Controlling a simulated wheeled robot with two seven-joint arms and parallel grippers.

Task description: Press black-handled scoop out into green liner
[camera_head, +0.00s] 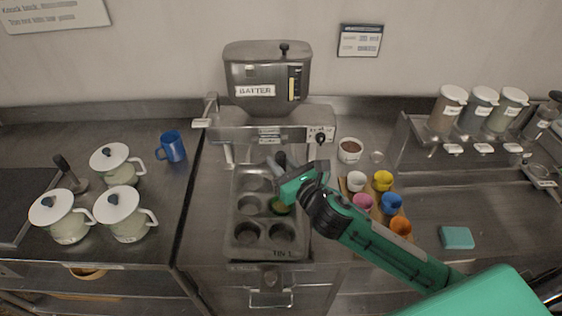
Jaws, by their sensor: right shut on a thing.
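A metal muffin tin (246,250) with several cups sits under the batter dispenser. My right gripper (287,186) reaches in from the right and hangs over the tin near that liner. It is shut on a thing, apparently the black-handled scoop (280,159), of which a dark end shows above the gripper. The scoop's bowl is hidden, so I cannot tell whether it touches the liner or what it holds. My left gripper is not in view.
The batter dispenser (266,75) stands behind the tin. Right of my arm, a board holds several colored cups, including a yellow one (383,180). Lidded white pots (123,213) and a blue mug (172,147) stand left. A teal sponge (456,237) lies right.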

